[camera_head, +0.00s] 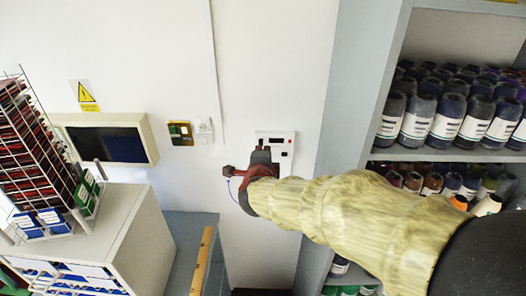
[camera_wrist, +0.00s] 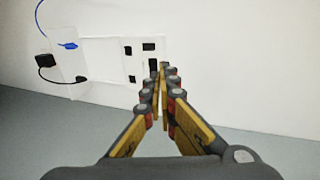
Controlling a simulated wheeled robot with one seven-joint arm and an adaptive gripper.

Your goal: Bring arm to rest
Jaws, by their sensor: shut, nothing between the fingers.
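My gripper (camera_head: 262,146) is at the end of my arm, which is covered in a pale yellow sleeve and reaches from the lower right toward the wall. In the wrist view my gripper (camera_wrist: 163,68) has its fingers together at the tips, with nothing between them. The tips overlap a white wall panel (camera_head: 286,152) with a dark display and small dark buttons; the panel also shows in the wrist view (camera_wrist: 132,66). I cannot tell whether the tips touch it.
Shelves of dark bottles (camera_head: 462,118) stand to the right, close to my arm. At left are a grey cabinet (camera_head: 150,240), a wire rack (camera_head: 35,145) and a wall-mounted screen (camera_head: 110,143). A black plug (camera_wrist: 43,61) and blue connector (camera_wrist: 68,44) are left of the panel.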

